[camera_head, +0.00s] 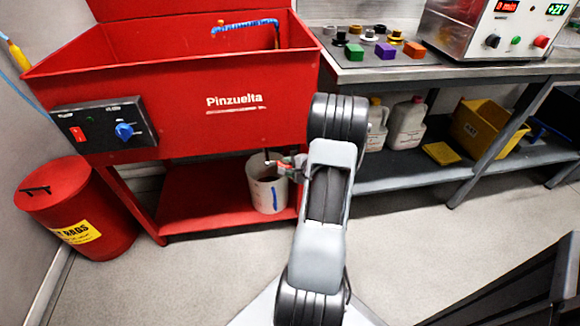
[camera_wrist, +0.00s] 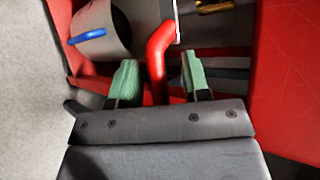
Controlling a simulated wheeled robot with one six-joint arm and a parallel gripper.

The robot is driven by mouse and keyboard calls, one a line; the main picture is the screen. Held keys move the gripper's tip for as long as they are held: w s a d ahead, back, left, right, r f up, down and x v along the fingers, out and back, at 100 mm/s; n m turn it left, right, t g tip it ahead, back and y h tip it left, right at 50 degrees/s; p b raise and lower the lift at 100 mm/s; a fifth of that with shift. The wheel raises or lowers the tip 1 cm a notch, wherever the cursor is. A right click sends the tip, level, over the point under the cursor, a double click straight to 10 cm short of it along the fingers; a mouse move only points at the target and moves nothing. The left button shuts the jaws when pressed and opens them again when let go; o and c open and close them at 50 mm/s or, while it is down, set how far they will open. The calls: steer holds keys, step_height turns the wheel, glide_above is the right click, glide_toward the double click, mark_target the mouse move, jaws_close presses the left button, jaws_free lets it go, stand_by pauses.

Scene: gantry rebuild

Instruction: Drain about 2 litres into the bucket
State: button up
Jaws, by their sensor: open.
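The white bucket (camera_head: 267,190), with a blue mark on its side, stands on the red lower shelf under the parts washer. It also shows at the upper left of the wrist view (camera_wrist: 100,28). My gripper (camera_head: 288,167) is beside the bucket's top, under the red tank (camera_head: 190,105). In the wrist view my gripper (camera_wrist: 159,74) is open, with its two green fingertips apart. A bent red handle (camera_wrist: 157,50) lies between the fingertips, with a gap on each side. The liquid level in the bucket cannot be made out.
A red rags bin (camera_head: 85,205) stands at the left. A control box (camera_head: 105,125) is on the tank's front. White jugs (camera_head: 406,124) and a yellow bin (camera_head: 485,127) sit on the bench's lower shelf. A dark piece of furniture (camera_head: 530,285) is at the lower right. Floor between is clear.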

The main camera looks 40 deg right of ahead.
steer(key=p+v, duration=0.3)
steer(key=v, duration=1)
steer(key=shift+s+r, duration=0.2)
steer(key=shift+s, duration=0.15)
steer(key=w+a+r+n+g+y+p, duration=0.3)
steer(key=a+r+n+p, duration=0.25)
steer(key=a+r, duration=0.35)
steer(key=w+a+r+n+g+y+p, duration=0.2)
steer(key=w+a+r+n+y+p, duration=0.15)
steer(key=a+r+p, duration=0.5)
steer(key=s+a+r+n+g+h+p, duration=0.2)
steer(key=a+r+n+p, duration=0.4)
steer(key=r, duration=0.6)
steer(key=s+a+r+n+g+h+p, duration=0.1)
steer(key=s+a+r+n+h+p, duration=0.3)
steer(key=r, duration=0.9)
steer(key=a+n+p, duration=0.2)
steer(key=a+p, duration=0.2)
steer(key=shift+s+n+g, duration=0.3)
steer(key=shift+s+g, duration=0.05)
steer(key=shift+g, duration=0.05)
steer(key=shift+h, duration=0.25)
